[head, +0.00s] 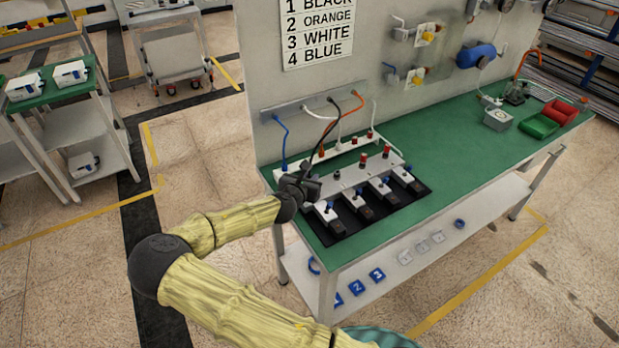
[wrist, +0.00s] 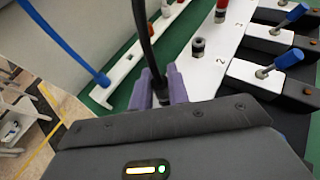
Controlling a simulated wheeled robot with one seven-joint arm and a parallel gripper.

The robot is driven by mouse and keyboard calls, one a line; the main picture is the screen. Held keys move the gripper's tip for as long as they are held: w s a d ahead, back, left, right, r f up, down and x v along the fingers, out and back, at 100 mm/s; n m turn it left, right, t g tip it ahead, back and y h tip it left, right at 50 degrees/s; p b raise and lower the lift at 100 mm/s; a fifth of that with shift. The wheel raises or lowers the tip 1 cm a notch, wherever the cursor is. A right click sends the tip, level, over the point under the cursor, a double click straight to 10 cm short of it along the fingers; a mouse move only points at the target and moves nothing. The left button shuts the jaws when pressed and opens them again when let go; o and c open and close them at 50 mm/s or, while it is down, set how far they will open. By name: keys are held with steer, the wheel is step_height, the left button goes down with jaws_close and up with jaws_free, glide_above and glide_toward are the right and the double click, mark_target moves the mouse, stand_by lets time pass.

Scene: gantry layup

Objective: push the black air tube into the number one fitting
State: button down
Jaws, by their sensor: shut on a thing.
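The black air tube (head: 327,137) hangs from the wall bracket and curves down to my gripper (head: 302,186). In the wrist view, my gripper's purple fingers (wrist: 162,87) are shut on the tube (wrist: 147,45) close to its lower end. The gripper is over the left end of the white fitting block (wrist: 206,64). The number one fitting and the tube's tip are hidden behind the fingers and gripper body, so I cannot tell whether they touch. A bare dark fitting (wrist: 197,47) stands by the number 2, just right of the fingers.
Blue (head: 282,140), white (head: 338,128) and orange (head: 350,108) tubes hang close behind the gripper. A white rail (wrist: 127,75) lies behind the block. Valves with blue levers (wrist: 287,60) stand in front.

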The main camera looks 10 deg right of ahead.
steer(key=c, duration=1.3)
jaws_free()
steer(key=shift+s+a, duration=0.1)
steer(key=b+v, duration=0.1)
steer(key=v, duration=1.6)
steer(key=shift+r, duration=0.1)
